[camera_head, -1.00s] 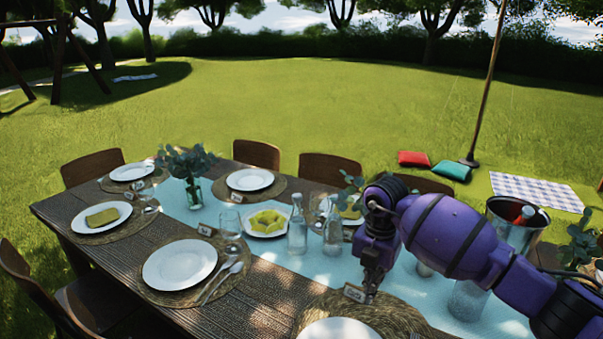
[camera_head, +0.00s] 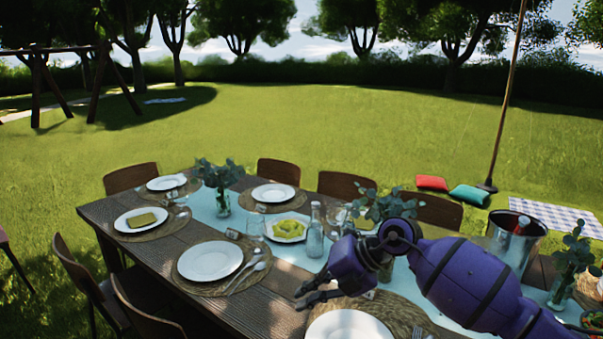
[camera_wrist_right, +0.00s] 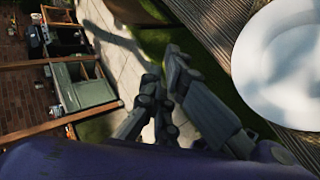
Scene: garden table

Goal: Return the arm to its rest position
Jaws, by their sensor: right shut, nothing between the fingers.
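My right gripper (camera_head: 303,297) is at the end of my purple right arm (camera_head: 470,280), which comes in from the lower right. It is shut and empty, above the front part of the wooden table (camera_head: 180,261), just left of a white plate (camera_head: 350,328) on a woven mat. In the right wrist view the gripper's dark fingers (camera_wrist_right: 160,75) are close together over the paving past the table edge, and the white plate (camera_wrist_right: 287,65) shows at the upper right. My left gripper is not in view.
Near the arm stand a glass bottle (camera_head: 315,232), a vase with leaves (camera_head: 385,208) and a metal bucket (camera_head: 513,238). A place setting with a plate (camera_head: 210,261) lies to the left. Chairs (camera_head: 90,290) stand around the table. Open lawn lies beyond.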

